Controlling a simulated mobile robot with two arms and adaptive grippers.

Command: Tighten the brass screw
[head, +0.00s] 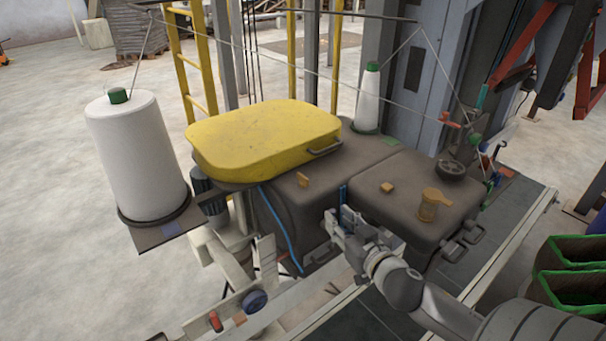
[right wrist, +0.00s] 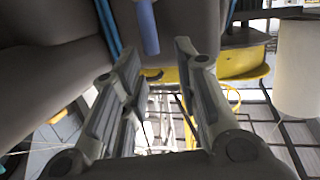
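My right gripper (head: 338,218) is at the front of the grey-brown machine housing, near the gap between its two blocks. In the right wrist view the same gripper (right wrist: 156,56) is open, with nothing between its fingers. A blue rod (right wrist: 147,27) hangs just beyond the fingertips, apart from them. Small brass-coloured parts sit on the housing: one on the left block (head: 303,179), one on the right block (head: 387,187), and a larger one (head: 430,205). I cannot tell which, if any, is the brass screw. My left gripper is not in view.
A yellow cover (head: 265,137) lies on the left block. A white thread cone (head: 138,155) stands at the left, another (head: 368,100) behind, with threads strung overhead. A blue cable (head: 280,230) runs down the left block. Green-edged bins (head: 570,252) stand at the right.

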